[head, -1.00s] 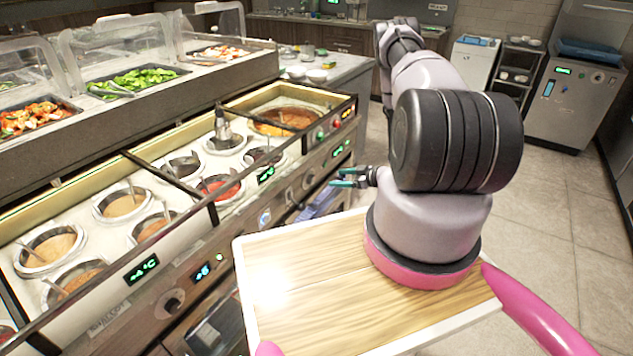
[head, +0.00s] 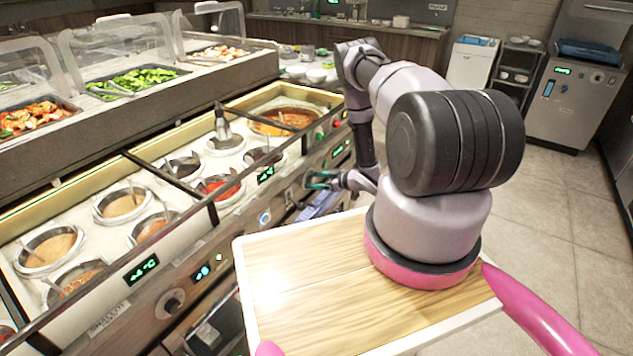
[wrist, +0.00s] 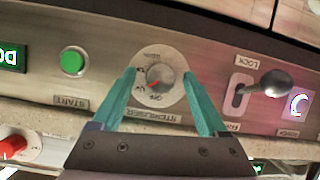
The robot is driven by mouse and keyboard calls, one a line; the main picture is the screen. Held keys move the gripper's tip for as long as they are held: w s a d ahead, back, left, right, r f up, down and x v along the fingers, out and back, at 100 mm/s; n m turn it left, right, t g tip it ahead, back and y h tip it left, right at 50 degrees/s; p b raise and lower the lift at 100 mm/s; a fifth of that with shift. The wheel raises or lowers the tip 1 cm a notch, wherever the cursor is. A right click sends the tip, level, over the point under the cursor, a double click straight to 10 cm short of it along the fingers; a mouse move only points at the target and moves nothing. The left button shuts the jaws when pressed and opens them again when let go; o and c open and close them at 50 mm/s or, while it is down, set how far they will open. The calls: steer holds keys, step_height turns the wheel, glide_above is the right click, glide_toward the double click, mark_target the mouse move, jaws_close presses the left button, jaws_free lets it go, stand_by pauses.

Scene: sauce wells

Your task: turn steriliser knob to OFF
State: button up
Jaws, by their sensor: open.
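The steriliser knob (wrist: 160,80) is a small round metal knob on a pale round plate, above an upside-down STERILISER label (wrist: 152,115) in the wrist view. Its red mark points to the lower left; the small lettering around it is hard to read. My gripper (wrist: 158,72) is open, with one teal finger on each side of the knob and visible gaps between. In the head view my gripper (head: 312,180) is at the counter's front panel, and the fingers largely hide the knob there.
A LOCK lever with a dark ball (wrist: 276,83) stands out right beside the right finger. A green START button (wrist: 73,61) is to the left, and a red knob (wrist: 14,146) is at lower left. Sauce wells (head: 122,203) line the counter top. Floor at right is clear.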

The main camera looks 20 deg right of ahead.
steer(key=shift+c, duration=0.3)
jaws_close()
steer(key=n+t+h, duration=0.1)
steer(key=n+h, duration=0.1)
steer(key=n, duration=0.1)
steer(key=shift+s+n+t, duration=0.15)
steer(key=shift+n+t, duration=0.15)
steer(key=shift+t, duration=0.1)
steer(key=shift+a+n+t+h, duration=0.15)
steer(key=shift+n+t+h, duration=0.55)
steer(key=shift+n, duration=0.9)
steer(key=shift+o, duration=0.3)
jaws_free()
